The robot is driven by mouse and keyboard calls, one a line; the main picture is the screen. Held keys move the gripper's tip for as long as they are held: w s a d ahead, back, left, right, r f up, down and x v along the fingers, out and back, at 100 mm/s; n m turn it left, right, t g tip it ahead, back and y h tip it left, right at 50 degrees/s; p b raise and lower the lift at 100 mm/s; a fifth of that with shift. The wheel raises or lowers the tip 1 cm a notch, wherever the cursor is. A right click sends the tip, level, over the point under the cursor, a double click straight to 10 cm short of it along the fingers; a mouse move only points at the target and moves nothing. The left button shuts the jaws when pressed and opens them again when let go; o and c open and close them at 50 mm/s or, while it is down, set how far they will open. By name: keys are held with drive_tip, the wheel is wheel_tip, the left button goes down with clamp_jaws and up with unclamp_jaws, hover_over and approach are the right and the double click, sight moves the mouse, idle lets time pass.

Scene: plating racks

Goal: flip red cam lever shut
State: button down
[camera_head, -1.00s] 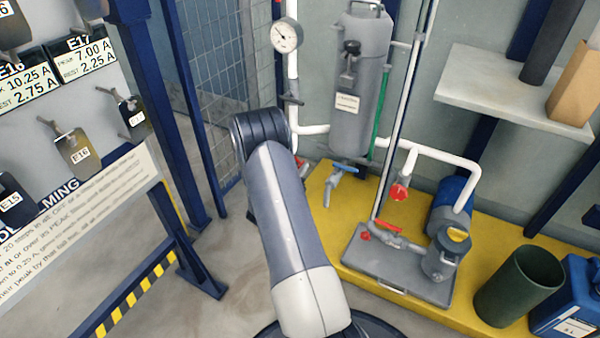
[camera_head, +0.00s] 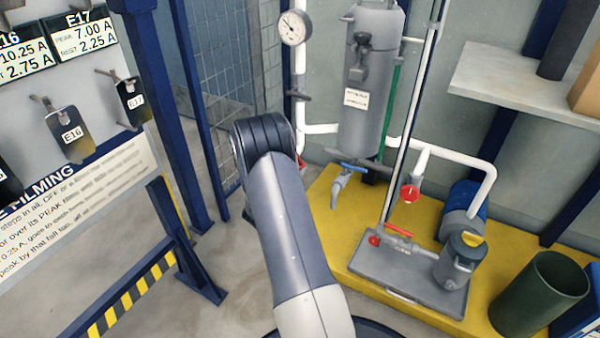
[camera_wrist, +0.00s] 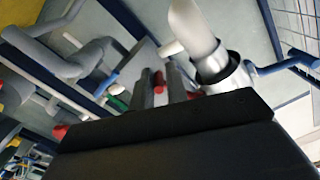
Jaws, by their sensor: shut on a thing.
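My gripper (camera_wrist: 161,84) shows in the wrist view as two grey fingers beyond a broad dark body. A small red piece, seemingly the red cam lever (camera_wrist: 158,82), lies between the fingers, and they are shut on it. Most of the lever is hidden by the fingers and the dark body. In the head view my arm hides the gripper; a bit of red (camera_head: 301,161) shows at the arm's right edge, by the white pipe. I cannot tell if it is the same lever.
In the head view a grey tank (camera_head: 368,100) and a pressure gauge (camera_head: 293,27) stand behind my arm. A label board (camera_head: 75,195) stands left. Grey floor is clear between.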

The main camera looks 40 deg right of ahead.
drive_tip(key=shift+w+m, duration=0.35)
drive_tip(key=shift+m, duration=0.35)
drive_tip(key=shift+w+a+m, duration=0.1)
drive_tip(key=shift+w+m, duration=0.05)
drive_tip(key=shift+m, duration=0.15)
idle(0.4)
drive_tip(key=c, duration=1.5)
unclamp_jaws()
